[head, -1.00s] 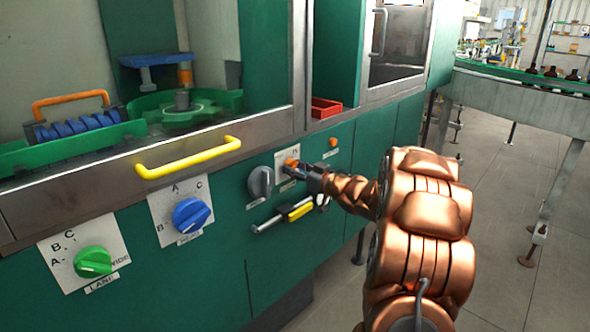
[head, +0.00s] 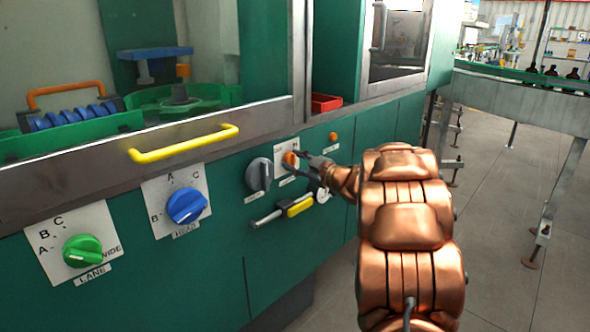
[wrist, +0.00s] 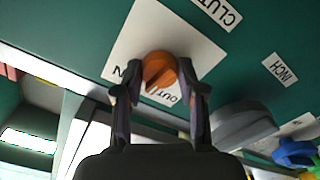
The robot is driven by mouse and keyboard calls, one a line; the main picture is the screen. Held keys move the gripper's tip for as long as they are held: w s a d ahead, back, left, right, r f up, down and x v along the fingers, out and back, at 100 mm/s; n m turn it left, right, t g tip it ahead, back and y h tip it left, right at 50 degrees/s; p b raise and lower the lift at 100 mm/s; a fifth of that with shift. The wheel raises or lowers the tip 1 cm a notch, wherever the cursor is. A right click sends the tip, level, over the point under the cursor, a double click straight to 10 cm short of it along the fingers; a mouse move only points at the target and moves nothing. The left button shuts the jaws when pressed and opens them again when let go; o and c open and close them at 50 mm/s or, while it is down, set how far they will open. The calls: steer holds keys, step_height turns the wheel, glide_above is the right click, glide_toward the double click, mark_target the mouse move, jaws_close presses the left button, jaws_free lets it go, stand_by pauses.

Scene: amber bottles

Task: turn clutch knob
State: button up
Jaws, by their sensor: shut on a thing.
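The clutch knob (wrist: 158,71) is small, round and orange, on a white plate (wrist: 150,31) whose CLUTCH label (wrist: 216,12) is partly cut off. A dark line crosses its face at a slant, and the letters OUT show below it on the plate. My gripper (wrist: 158,82) is shut on the knob, with one finger on each side in the wrist view. In the head view the knob (head: 289,159) sits on the green panel, between the fingers of my gripper (head: 293,160). The fingers hide part of the plate's markings.
A grey knob (head: 259,174) is just left of the plate, and a yellow-gripped lever (head: 298,207) is below. A blue knob (head: 187,206), a green knob (head: 83,251) and a yellow handle (head: 185,144) are further left. Clear floor (head: 495,240) lies to the right.

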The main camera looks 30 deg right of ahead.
steer(key=shift+n+b, duration=4.2)
steer(key=shift+n, duration=1.2)
steer(key=o, duration=1.1)
steer(key=shift+o, duration=0.2)
steer(key=v, duration=1.2)
steer(key=shift+r, duration=0.25)
